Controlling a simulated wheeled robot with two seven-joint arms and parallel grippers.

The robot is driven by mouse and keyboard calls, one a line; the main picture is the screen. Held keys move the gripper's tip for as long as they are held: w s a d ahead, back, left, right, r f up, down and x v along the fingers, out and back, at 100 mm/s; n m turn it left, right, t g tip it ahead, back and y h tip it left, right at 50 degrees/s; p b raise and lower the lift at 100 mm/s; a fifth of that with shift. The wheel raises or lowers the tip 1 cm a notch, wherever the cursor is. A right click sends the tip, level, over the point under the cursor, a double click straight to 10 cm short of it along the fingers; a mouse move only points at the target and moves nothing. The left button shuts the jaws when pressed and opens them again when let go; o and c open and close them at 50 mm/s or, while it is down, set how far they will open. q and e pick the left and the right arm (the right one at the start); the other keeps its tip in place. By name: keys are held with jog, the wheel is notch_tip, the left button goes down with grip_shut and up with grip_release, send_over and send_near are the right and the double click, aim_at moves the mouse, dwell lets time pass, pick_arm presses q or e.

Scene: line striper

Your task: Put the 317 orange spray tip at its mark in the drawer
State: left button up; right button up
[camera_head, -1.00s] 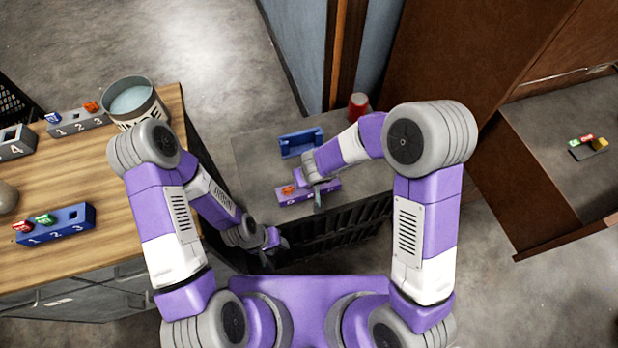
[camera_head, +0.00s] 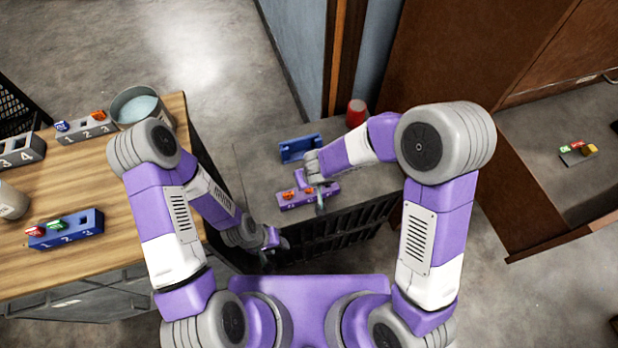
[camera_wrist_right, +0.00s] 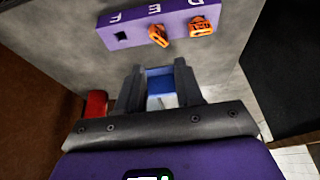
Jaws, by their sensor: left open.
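A purple block (camera_head: 330,190) on the grey cabinet top holds two orange tips, one (camera_head: 288,195) at its left and one (camera_head: 308,188) near its middle. In the right wrist view, the block (camera_wrist_right: 130,22) shows one square hole empty, with one orange tip (camera_wrist_right: 158,35) tilted and the other (camera_wrist_right: 201,27) at its right. I cannot read 317 on either. My left gripper (camera_head: 270,248) is open and empty, low by the cabinet's front left corner. Another orange tip (camera_head: 98,115) sits in the grey block (camera_head: 75,135).
A blue holder (camera_head: 300,147) and a red cup (camera_head: 356,112) stand behind the purple block. The wooden table (camera_head: 100,185) at left holds a blue block (camera_head: 80,234) and a tin (camera_head: 140,105). A brown shelf unit (camera_head: 540,190) is at right.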

jog(key=a+p+v, duration=0.1)
jog(key=p+v, duration=0.1)
jog(key=v, duration=0.5)
jog(key=s+d+f+m+g+y, duration=0.1)
jog(key=s+d+f+m, duration=0.1)
jog(key=f, duration=0.4)
jog(key=s+d+f+m+g+y, duration=0.1)
jog(key=s+d+f+m, duration=0.1)
jog(key=s+d+f, duration=0.2)
jog(key=s+d+f+m+g+y, duration=0.1)
jog(key=s+d+f+m, duration=0.1)
jog(key=s+f, duration=0.4)
notch_tip(320, 180, down, 3)
jog(key=shift+s+d+r, duration=0.1)
jog(key=shift+s+d, duration=0.15)
jog(key=shift+d, duration=0.35)
